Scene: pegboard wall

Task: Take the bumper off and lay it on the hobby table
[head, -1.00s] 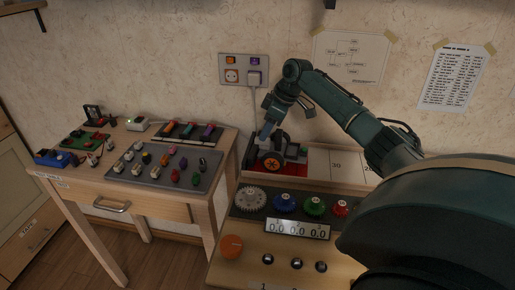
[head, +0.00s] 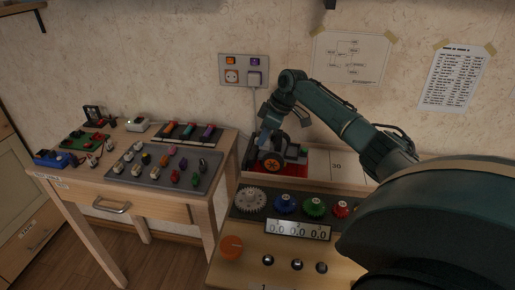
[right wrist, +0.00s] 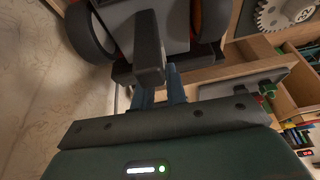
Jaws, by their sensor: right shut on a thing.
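The model car (head: 292,152), with an orange-hubbed wheel, stands on a red surface at the back of the workbench. My right gripper (head: 264,142) is at the car's left end. In the right wrist view, the blue fingers of the right gripper (right wrist: 160,90) are shut on the dark bumper (right wrist: 124,74), a bar across the end of the car. The fingers and a dark post partly hide it. I cannot tell whether it is still attached. The wooden table with a drawer (head: 150,199), likely the hobby table, stands at the left. My left gripper is not in view.
Grey, blue, green and red gears (head: 286,203) and a number display (head: 297,229) are in front of the car. On the left table are a grey mat (head: 150,178) with several small parts, a green mat, a blue item and a dark tray. Little bare tabletop shows.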

